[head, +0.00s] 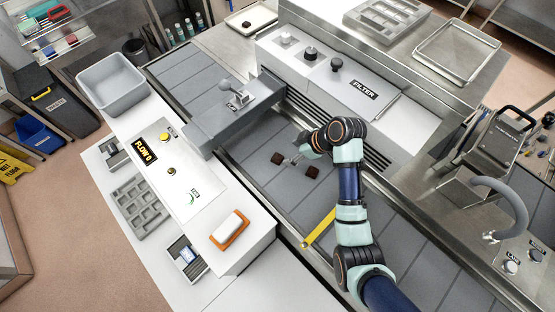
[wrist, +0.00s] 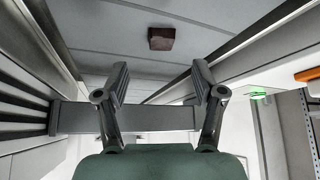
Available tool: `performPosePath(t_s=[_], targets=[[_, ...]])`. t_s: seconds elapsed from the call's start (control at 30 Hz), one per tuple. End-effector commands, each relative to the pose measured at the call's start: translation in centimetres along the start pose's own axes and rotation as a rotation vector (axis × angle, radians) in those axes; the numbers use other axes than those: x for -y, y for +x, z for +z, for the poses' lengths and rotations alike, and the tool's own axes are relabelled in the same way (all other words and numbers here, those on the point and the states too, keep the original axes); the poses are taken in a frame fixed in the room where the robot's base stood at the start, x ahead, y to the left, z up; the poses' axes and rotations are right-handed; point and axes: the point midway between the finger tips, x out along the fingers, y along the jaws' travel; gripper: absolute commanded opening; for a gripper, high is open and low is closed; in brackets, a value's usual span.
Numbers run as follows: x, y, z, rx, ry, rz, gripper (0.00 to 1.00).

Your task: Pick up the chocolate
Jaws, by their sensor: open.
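Two small dark brown chocolates lie on the grey belt in the head view, one on the left (head: 276,158) and one on the right (head: 312,170). My gripper (head: 291,160) is over the belt between and close to them. In the wrist view its two fingers (wrist: 160,78) are spread with nothing between them. One chocolate (wrist: 161,38) shows beyond the fingertips, apart from them and roughly centred. I cannot tell which of the two it is.
A grey cross housing (head: 215,122) spans the belt behind the chocolates. A yellow bar (head: 320,228) crosses the belt in front. The white control console (head: 190,180) is on the left, holding an orange-and-white block (head: 230,230). The filter unit (head: 345,85) stands behind the belt.

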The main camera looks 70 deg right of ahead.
Motion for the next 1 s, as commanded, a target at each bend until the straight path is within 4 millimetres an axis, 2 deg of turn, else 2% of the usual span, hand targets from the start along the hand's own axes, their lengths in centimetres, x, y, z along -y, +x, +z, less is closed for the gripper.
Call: performPosePath(t_s=[0.2, 0.37, 0.6, 0.87, 1.0], targets=[[0.1, 2.4, -0.1, 0.002, 0.000, -0.001, 0.69], [0.2, 3.2, -0.2, 0.001, 0.000, 0.000, 0.69], [0.4, 7.2, -0.4, 0.002, 0.000, 0.000, 0.69], [0.3, 7.7, -0.4, 0.001, 0.000, 0.003, 0.69], [0.3, 7.7, -0.4, 0.001, 0.000, 0.003, 0.47]])
